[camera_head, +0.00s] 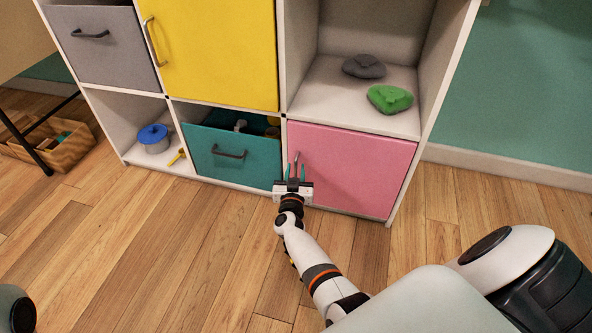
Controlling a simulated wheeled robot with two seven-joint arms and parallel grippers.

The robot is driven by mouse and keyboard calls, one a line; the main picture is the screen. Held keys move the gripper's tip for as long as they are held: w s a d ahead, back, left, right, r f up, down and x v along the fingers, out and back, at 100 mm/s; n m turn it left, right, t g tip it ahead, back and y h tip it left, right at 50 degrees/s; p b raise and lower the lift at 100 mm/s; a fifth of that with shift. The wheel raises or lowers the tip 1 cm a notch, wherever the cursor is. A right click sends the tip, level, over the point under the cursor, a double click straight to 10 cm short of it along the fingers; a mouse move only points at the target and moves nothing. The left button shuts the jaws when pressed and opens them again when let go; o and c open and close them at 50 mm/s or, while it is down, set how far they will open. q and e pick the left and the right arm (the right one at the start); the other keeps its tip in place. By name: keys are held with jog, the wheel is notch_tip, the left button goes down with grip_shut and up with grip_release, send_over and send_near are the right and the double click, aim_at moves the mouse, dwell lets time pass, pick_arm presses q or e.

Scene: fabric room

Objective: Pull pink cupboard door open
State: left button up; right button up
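The pink cupboard door (360,170) is at the lower right of the shelf unit and looks shut, flush with the frame. Its upright grey handle (296,160) is near the door's left edge. My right gripper (295,171) is in front of the handle, with its two teal fingers apart, one on each side of the handle's lower part. I cannot tell whether the fingers touch it. The gripper body hides the door's lower left corner. My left gripper is out of view.
Left of the pink door, a teal drawer (235,158) stands slightly open with items inside. Above are a yellow door (220,50) and an open shelf with grey (364,66) and green (390,99) lumps. The wooden floor (190,250) in front is clear.

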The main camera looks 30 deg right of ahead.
grip_shut()
jog(key=shift+s, duration=0.15)
